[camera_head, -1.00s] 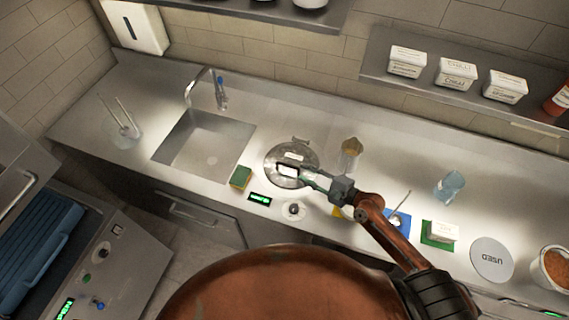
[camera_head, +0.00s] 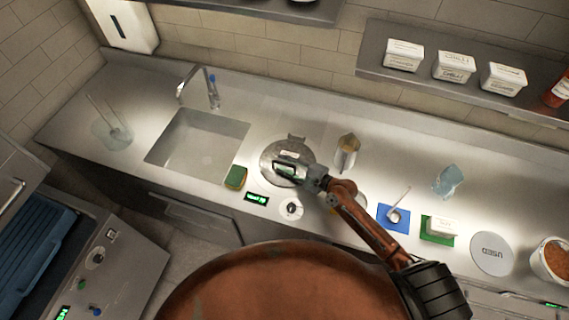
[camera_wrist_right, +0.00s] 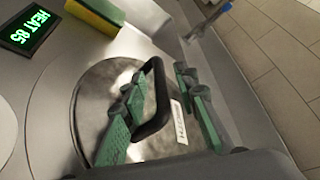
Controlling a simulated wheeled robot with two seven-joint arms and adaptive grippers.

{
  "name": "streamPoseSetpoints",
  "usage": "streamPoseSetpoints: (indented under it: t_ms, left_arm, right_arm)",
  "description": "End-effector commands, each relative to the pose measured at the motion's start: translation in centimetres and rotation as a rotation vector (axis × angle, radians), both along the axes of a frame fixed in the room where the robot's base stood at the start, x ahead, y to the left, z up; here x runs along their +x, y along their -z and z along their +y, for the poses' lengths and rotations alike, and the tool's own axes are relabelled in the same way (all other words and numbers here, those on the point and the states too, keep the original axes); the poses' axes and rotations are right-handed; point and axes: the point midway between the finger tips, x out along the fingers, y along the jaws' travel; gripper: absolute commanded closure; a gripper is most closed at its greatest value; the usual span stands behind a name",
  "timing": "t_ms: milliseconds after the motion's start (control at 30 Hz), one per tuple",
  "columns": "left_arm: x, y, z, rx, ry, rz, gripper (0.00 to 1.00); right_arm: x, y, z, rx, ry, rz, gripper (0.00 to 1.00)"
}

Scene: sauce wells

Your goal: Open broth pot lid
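The broth pot lid (camera_head: 268,154) is a round metal disc set in the counter, with a hinge at its back edge. In the right wrist view the lid (camera_wrist_right: 88,92) carries a black bar handle (camera_wrist_right: 160,92) and a white label (camera_wrist_right: 179,122). My right gripper (camera_head: 283,167) is over the lid in the head view. In the wrist view its two green-padded fingers (camera_wrist_right: 157,88) are spread apart, one on each side of the handle. I see no clear contact with the handle. The lid lies flat and closed. My left gripper is not in view.
A green display (camera_head: 256,198) and a round knob (camera_head: 291,209) sit in front of the lid. A sponge (camera_head: 235,177) lies to its left, by the sink (camera_head: 165,150). A blue mat (camera_head: 388,222) lies further right.

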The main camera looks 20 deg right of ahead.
Motion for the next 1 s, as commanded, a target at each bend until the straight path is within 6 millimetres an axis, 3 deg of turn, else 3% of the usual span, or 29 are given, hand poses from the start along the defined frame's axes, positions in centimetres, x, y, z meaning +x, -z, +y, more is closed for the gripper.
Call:
streamPoseSetpoints:
  t_ms: [233,600,1000]
  left_arm:
    - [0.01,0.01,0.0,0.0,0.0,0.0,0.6]
    - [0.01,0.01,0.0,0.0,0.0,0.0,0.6]
    - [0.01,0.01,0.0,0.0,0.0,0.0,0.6]
  right_arm:
    - [0.01,0.0,-0.03,0.0,0.001,0.0,0.74]
    - [0.01,-0.02,-0.09,0.0,0.001,0.0,0.99]
    - [0.0,0.02,-0.14,-0.002,0.001,-0.001,1.0]
